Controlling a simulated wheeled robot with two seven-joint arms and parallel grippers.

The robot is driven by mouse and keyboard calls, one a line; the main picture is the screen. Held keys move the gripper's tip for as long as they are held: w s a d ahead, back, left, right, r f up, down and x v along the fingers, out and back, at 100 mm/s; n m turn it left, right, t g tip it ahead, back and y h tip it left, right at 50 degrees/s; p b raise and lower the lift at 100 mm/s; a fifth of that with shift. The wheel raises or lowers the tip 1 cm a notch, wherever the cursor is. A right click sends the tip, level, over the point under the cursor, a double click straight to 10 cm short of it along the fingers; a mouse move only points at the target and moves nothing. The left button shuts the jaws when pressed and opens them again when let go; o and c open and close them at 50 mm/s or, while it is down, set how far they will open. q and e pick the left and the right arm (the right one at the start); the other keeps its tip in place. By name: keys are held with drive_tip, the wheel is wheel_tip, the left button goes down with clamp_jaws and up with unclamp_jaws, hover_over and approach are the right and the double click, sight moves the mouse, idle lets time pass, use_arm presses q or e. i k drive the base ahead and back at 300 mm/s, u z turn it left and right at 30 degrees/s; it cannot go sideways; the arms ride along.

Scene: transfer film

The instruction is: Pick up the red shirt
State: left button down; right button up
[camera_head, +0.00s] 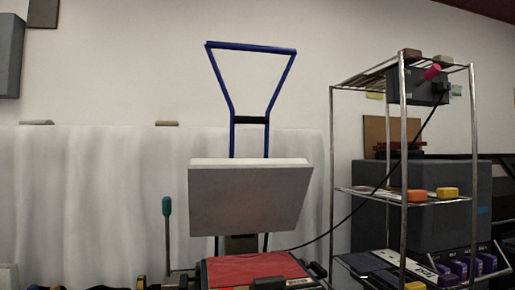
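A flat red piece of cloth, which looks like the red shirt (250,269), lies on the lower bed of a heat-press-like machine at the bottom centre of the head view. Its near part is cut off by the picture's lower edge, and a dark block covers some of its front. The machine's pale grey upper plate (250,200) is raised and tilted above it. Neither of my grippers can be surely made out in this view.
A blue handle frame (267,120) rises behind the plate. A teal-topped lever (167,215) stands at left. A wire shelf rack (403,150) at right holds boxes and orange and yellow items. A black cable (365,205) runs from the rack to the machine.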

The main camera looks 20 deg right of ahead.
sight(278, 269)
drive_tip(key=z, duration=2.05)
drive_tip(key=i, duration=1.15)
drive_tip(key=u, duration=2.4)
